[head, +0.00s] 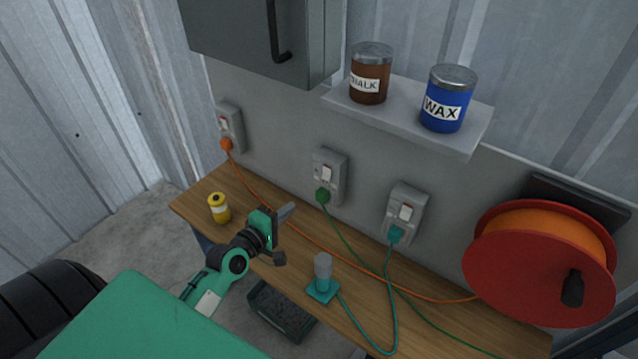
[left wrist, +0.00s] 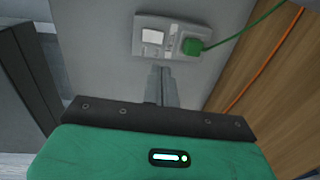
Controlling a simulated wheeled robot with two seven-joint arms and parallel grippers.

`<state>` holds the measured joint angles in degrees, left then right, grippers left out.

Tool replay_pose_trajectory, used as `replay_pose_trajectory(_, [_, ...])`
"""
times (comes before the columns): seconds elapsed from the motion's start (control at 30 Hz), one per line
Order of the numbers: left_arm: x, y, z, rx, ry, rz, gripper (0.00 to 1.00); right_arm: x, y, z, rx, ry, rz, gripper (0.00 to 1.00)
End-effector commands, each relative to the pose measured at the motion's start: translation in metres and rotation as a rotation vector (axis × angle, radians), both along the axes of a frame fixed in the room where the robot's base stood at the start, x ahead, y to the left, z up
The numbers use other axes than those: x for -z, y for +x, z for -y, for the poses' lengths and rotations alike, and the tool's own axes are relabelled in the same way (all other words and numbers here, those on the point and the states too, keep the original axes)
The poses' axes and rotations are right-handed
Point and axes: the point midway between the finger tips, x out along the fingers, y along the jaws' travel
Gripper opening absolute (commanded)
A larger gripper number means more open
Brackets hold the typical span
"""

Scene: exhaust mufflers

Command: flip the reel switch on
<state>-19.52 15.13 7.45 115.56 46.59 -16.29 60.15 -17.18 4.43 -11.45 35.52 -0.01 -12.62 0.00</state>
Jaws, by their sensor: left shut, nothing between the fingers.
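The red reel (head: 530,265) with orange cord hangs at the right in the head view. Its orange cord runs along the bench to an orange plug (head: 226,144) in the left wall socket, whose switch (head: 224,124) is above the plug. My left gripper (head: 288,211) is shut and empty, above the bench and apart from the wall sockets. In the left wrist view its closed fingers (left wrist: 161,73) point toward the middle socket (left wrist: 142,50), with a white switch (left wrist: 152,36) and a green plug (left wrist: 192,46). My right gripper is out of view.
The right socket (head: 403,213) has a teal plug. The wooden bench (head: 440,318) holds a yellow can (head: 219,208) and a teal-based tool (head: 323,282). A shelf (head: 400,121) with cans and a grey cabinet (head: 240,40) hang above. Cords cross the bench.

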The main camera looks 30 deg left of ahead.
Motion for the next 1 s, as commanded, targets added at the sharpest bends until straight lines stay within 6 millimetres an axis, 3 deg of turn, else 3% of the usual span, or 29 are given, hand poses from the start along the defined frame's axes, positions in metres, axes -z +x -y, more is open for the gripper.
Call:
replay_pose_trajectory(0.47, [-0.001, 0.007, 0.0, -0.002, -0.003, 0.004, 0.0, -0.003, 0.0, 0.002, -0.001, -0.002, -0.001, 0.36])
replay_pose_trajectory(1.0, [0.008, 0.093, 0.012, -0.001, -0.001, 0.003, 0.0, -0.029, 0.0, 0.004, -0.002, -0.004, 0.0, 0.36])
